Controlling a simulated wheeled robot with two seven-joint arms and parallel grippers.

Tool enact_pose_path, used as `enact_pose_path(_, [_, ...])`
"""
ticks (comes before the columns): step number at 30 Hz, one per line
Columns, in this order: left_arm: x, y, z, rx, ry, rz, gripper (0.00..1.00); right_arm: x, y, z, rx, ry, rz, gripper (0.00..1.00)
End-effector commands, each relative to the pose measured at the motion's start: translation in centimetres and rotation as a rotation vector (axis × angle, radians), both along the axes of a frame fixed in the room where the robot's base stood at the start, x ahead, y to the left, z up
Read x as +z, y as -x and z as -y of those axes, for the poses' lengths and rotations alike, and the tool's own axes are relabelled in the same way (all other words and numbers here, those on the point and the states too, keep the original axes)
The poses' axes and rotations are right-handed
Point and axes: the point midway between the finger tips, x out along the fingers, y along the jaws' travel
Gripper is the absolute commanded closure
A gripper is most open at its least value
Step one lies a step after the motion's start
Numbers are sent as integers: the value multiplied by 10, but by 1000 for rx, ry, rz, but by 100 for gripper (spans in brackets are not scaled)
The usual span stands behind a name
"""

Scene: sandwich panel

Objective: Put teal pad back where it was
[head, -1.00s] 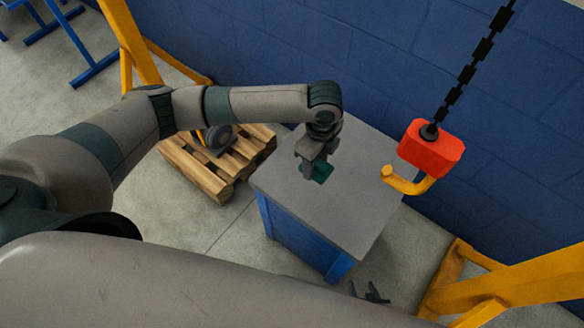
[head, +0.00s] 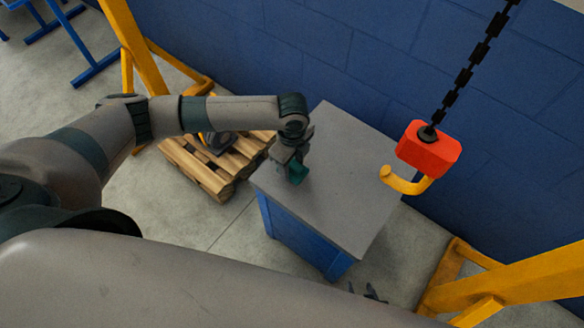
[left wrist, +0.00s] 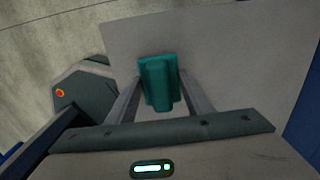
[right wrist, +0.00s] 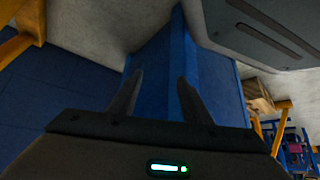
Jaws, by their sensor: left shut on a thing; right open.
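The teal pad (left wrist: 158,82) is a small block between the two fingers of my left gripper (left wrist: 160,95) in the left wrist view. My left gripper is shut on it. In the head view the teal pad (head: 297,173) shows under my left gripper (head: 290,165), over the left part of the grey tabletop (head: 335,190). I cannot tell whether the pad touches the tabletop. My right gripper (right wrist: 153,95) is open and empty in front of the blue side of the table (right wrist: 160,65). It also shows at the bottom of the head view (head: 368,292), beside the table.
A red hoist block with a yellow hook (head: 405,182) hangs on a black chain over the table's right side. A wooden pallet (head: 210,170) with a dark part on it lies left of the table. Yellow frame legs (head: 500,290) stand at right. Most of the tabletop is bare.

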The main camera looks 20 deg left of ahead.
Motion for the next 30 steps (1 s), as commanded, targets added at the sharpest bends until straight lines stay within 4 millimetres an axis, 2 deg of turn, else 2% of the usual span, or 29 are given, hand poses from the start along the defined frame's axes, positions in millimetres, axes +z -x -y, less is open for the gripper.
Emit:
enact_pose_path(6, [-24,1,0,1,-1,-2,72,-9,16,6,0,14,-45,56])
enact_pose_path(18, [-29,0,0,0,0,0,72,-11,18,9,-1,17,-46,56])
enact_pose_path(19, [-28,0,0,0,0,0,46,-10,17,9,-1,17,-44,56])
enact_pose_path(21, [-28,0,0,0,0,0,35,-9,15,9,-1,16,-41,56])
enact_pose_path(30, [-27,0,0,0,0,0,35,-7,13,6,-1,12,-36,56])
